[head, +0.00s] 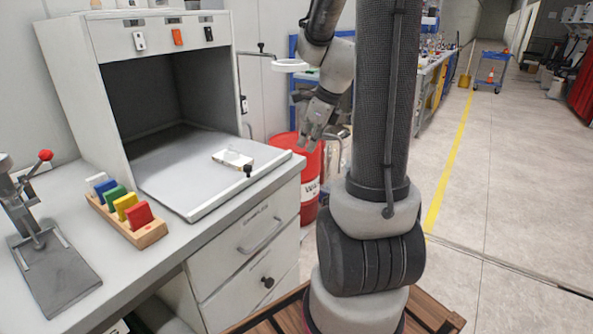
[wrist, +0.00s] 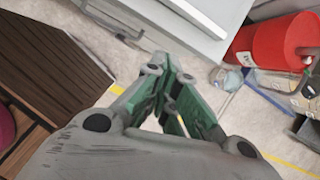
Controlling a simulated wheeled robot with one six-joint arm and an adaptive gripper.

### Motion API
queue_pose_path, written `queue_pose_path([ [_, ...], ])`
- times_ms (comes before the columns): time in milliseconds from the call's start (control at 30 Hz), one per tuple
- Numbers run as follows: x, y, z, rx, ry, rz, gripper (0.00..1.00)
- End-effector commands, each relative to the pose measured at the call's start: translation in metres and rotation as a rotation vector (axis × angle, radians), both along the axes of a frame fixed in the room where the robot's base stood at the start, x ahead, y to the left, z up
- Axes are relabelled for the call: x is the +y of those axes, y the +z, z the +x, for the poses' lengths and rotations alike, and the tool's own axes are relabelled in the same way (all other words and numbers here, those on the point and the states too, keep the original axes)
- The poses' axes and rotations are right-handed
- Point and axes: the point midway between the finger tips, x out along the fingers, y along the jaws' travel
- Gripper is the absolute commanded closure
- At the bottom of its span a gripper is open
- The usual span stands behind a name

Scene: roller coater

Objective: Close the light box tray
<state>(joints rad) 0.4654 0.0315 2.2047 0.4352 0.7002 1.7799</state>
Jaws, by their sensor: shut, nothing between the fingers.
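The light box (head: 70,90) is a white cabinet with a dark open interior, standing on the bench at the left in the head view. Its flat white tray (head: 170,180) is slid out in front of the opening, over the bench top. A small black knob (head: 248,171) is at the tray's front edge, and a small clear-and-cream block (head: 233,159) lies on the tray. My gripper (head: 312,143) is to the right of the tray, above and beyond its front edge, touching nothing visible. In the wrist view my gripper (wrist: 163,75) has its green fingers together, empty.
A wooden rack of coloured blocks (head: 128,215) and a lever press (head: 45,250) stand on the bench left of the tray. A red bin (head: 308,190) is beyond the drawers (head: 243,240). Floor at the right is open.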

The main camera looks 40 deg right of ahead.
Motion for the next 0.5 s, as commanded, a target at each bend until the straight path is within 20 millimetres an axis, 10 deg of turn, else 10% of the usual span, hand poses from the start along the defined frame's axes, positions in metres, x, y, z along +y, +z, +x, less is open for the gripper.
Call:
queue_pose_path([
  [500, 0.005, -0.040, 0.016, 0.024, -0.229, 0.078, 1.00],
])
